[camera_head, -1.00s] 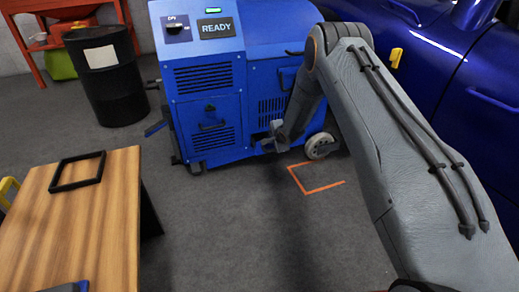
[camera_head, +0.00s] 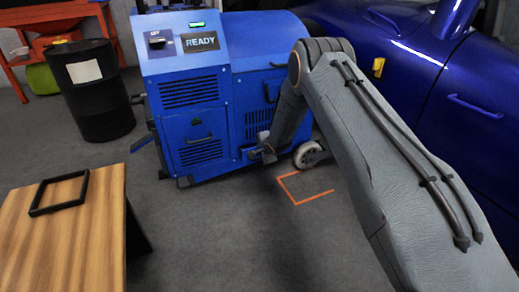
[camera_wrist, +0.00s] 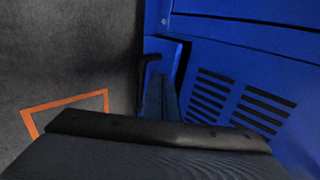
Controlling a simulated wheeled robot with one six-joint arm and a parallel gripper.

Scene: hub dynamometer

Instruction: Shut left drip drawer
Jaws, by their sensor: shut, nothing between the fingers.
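The blue dynamometer (camera_head: 215,75) with a READY sign stands upright on the floor. Its lower left front panel, which looks like the left drip drawer (camera_head: 198,150), has a dark handle. The head view does not clearly show how far out it is. In the wrist view, a blue panel with a black handle (camera_wrist: 150,65) stands out from the machine's vented face, with a dark gap beside it. My gripper (camera_head: 262,152) is low at the machine's front, right of the lower left panel, shut and empty. Its dark end fills the bottom of the wrist view (camera_wrist: 160,132). Contact cannot be told.
A wooden table (camera_head: 90,245) with a black frame (camera_head: 60,193) stands at the left front. A black drum (camera_head: 97,100) stands left of the machine. A blue car (camera_head: 400,65) is at the right. Grey floor with an orange mark (camera_head: 305,199) lies clear in front.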

